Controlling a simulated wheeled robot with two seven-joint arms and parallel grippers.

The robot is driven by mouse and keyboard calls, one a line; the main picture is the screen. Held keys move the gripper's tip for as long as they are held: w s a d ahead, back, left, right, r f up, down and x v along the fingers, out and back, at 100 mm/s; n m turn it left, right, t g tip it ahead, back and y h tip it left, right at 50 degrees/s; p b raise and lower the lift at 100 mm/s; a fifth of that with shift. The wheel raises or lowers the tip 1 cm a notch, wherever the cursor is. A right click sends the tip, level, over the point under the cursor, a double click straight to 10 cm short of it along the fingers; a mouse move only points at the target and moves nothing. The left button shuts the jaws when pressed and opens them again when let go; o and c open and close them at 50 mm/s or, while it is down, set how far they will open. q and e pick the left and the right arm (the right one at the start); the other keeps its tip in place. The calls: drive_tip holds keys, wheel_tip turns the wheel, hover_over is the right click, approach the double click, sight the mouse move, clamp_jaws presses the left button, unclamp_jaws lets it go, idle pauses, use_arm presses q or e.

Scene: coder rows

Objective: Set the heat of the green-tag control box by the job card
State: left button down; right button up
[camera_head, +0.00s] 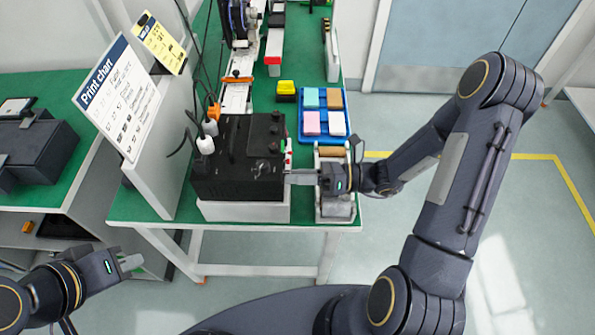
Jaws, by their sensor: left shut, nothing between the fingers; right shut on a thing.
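A yellow card (160,44) with print too small to read stands at the back left, and a white "Print chart" (118,97) is nearer. My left gripper (138,262) is shut and empty, low left of the bench.
A blue tray (301,129) with coloured blocks and a yellow-and-black block (286,90) are behind the box. A grey holder (335,207) stands right of it, close to my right wrist. Cables hang on the box's left. The floor at right is clear.

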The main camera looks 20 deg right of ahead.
idle(0.4)
drive_tip(key=o, duration=0.7)
drive_tip(key=shift+d, duration=0.1)
drive_tip(key=b+v, duration=0.1)
drive_tip(key=v, duration=0.6)
drive_tip(key=shift+s+d, duration=0.15)
drive_tip(key=shift+d, duration=0.2)
drive_tip(key=shift+r, duration=0.1)
